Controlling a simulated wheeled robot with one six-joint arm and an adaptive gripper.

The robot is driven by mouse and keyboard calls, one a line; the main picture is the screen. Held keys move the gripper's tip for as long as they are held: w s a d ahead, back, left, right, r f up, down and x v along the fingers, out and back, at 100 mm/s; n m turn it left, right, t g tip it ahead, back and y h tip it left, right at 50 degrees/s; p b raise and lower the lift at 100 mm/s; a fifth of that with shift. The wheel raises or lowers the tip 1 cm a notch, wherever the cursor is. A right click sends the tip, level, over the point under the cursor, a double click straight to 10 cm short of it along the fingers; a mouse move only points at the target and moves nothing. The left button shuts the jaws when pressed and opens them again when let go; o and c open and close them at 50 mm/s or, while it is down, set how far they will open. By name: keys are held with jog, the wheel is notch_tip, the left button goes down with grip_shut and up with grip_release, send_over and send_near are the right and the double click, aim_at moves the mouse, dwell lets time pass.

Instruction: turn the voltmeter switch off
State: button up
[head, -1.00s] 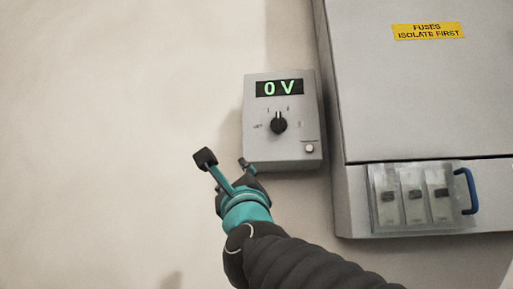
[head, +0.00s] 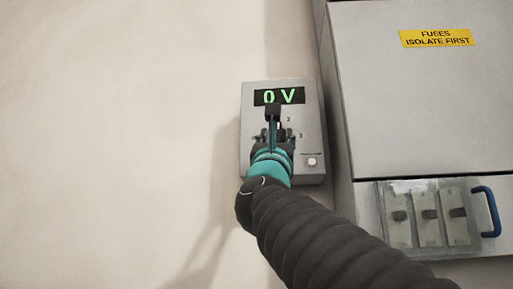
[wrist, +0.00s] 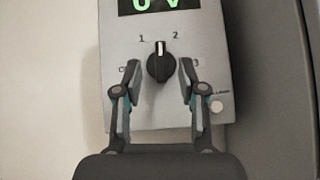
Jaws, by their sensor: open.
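The voltmeter (head: 312,130) is a grey box on the wall, and its green display (head: 279,96) reads 0 V. In the wrist view its black rotary switch (wrist: 161,62) has a white pointer mark aimed up, between the labels 1 and 2. A 3 shows at its right and a partly hidden label at its left. My gripper (wrist: 159,75) is open, with one finger on each side of the switch and gaps between. In the head view my gripper (head: 273,125) covers the switch. Whether the fingertips reach the knob's depth I cannot tell.
A small white button (wrist: 216,106) sits at the voltmeter's lower right, close to my right finger. A grey cabinet (head: 420,110) with a yellow fuse label stands to the right. Below it is a clear fuse cover (head: 430,215) with a blue handle. The wall at left is bare.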

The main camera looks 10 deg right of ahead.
aim_at(278, 127)
jog(key=shift+p+x, duration=0.95)
jog(key=shift+x, duration=1.85)
grip_shut()
